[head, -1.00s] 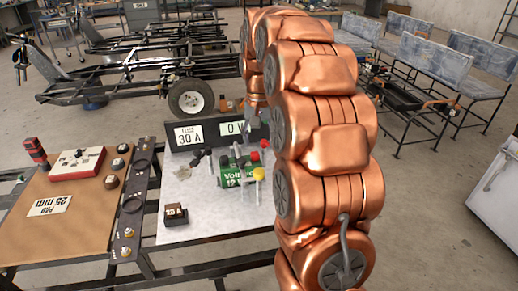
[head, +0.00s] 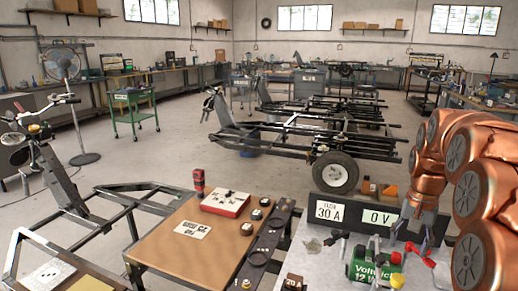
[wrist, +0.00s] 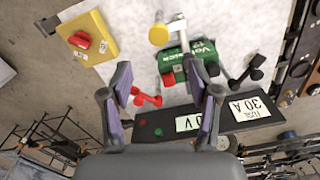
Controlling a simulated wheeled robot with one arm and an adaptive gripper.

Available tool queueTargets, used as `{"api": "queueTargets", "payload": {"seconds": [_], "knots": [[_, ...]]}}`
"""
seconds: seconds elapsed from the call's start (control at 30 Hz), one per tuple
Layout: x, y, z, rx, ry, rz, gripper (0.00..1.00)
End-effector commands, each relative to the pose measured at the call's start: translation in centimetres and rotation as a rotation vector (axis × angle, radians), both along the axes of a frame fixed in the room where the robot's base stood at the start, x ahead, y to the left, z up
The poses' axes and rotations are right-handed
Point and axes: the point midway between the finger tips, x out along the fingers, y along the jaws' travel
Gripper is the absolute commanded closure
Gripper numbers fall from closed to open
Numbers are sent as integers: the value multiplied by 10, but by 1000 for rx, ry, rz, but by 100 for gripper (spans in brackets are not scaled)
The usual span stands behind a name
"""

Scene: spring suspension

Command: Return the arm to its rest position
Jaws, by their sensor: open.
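My copper-coloured arm (head: 478,190) stands at the right edge of the head view, bent, with its end hanging down over the white work surface. My gripper (wrist: 160,88) is open in the wrist view, with nothing between its two fingers. It points down over the table near the green battery (wrist: 175,66), which also shows in the head view (head: 372,268). A red clip (wrist: 148,99) lies near the fingers, and a black clip (wrist: 247,70) lies right of the battery. The gripper's height above the table is hard to tell.
A dark panel (head: 350,190) reading 30 A and 0 V stands behind the battery. A yellow box with a red knob (wrist: 81,41) sits nearby. A brown board (head: 185,255) with a red-and-white box (head: 226,203) is to the left. A vehicle frame stands behind; open floor lies beyond.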

Motion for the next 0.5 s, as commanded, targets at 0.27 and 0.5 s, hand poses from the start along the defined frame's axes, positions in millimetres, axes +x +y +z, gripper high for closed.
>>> {"api": "queueTargets", "payload": {"seconds": [0.27,0.5], "knots": [[-32,48,1,12,22,108,39],[-85,104,-7,28,62,250,39]]}}
